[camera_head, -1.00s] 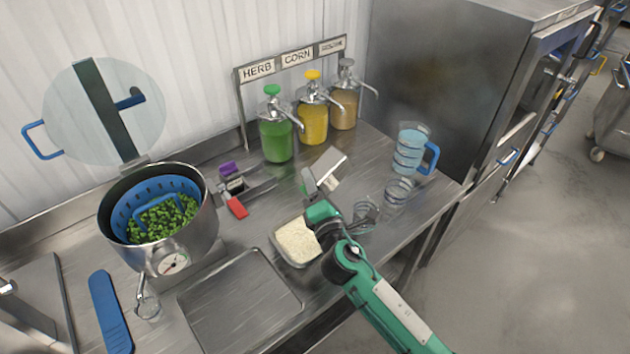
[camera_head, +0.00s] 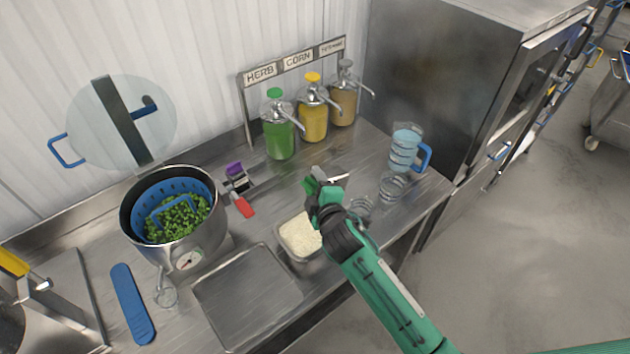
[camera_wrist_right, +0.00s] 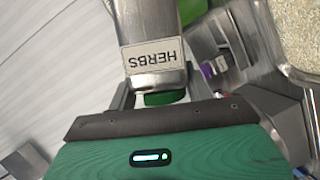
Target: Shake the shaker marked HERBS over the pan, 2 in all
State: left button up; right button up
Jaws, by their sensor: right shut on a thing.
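My right gripper (camera_head: 318,188) is shut on the shaker marked HERBS. In the right wrist view the shaker (camera_wrist_right: 150,28) is a metal cylinder with a green end, and its label reads upside down. In the head view the shaker is mostly hidden by the gripper. The shallow pan (camera_head: 287,258) with white rice (camera_head: 299,234) is on the steel counter, partly covered by my right arm. The gripper appears above and behind it in the picture. Rice (camera_wrist_right: 297,28) also shows at the upper right of the wrist view. My left gripper is not in view.
A pot (camera_head: 136,225) with a blue basket of green pieces stands left. HERB, green (camera_head: 279,138), yellow (camera_head: 313,122) and tan (camera_head: 343,105) pump jars stand at the back. A blue-handled jug (camera_head: 404,150) is right. An empty tray (camera_head: 248,300) lies in front.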

jog(key=m, duration=0.1)
jog(key=m+g, duration=0.1)
jog(key=shift+r+m+y, duration=0.3)
jog(key=shift+r, duration=0.05)
jog(key=shift+r+m+g+y, duration=0.3)
jog(key=shift+m+g+y, duration=0.4)
jog(key=shift+m, duration=0.5)
jog(key=m, duration=0.1)
jog(key=m+g, duration=0.1)
jog(key=shift+r+m+g+y, duration=0.25)
jog(key=shift+m+g+y, duration=0.05)
jog(key=shift+y, duration=0.1)
jog(key=shift+r+m+g+y, duration=0.25)
jog(key=shift+m+g+y, duration=0.15)
jog(key=shift+m+y, duration=0.5)
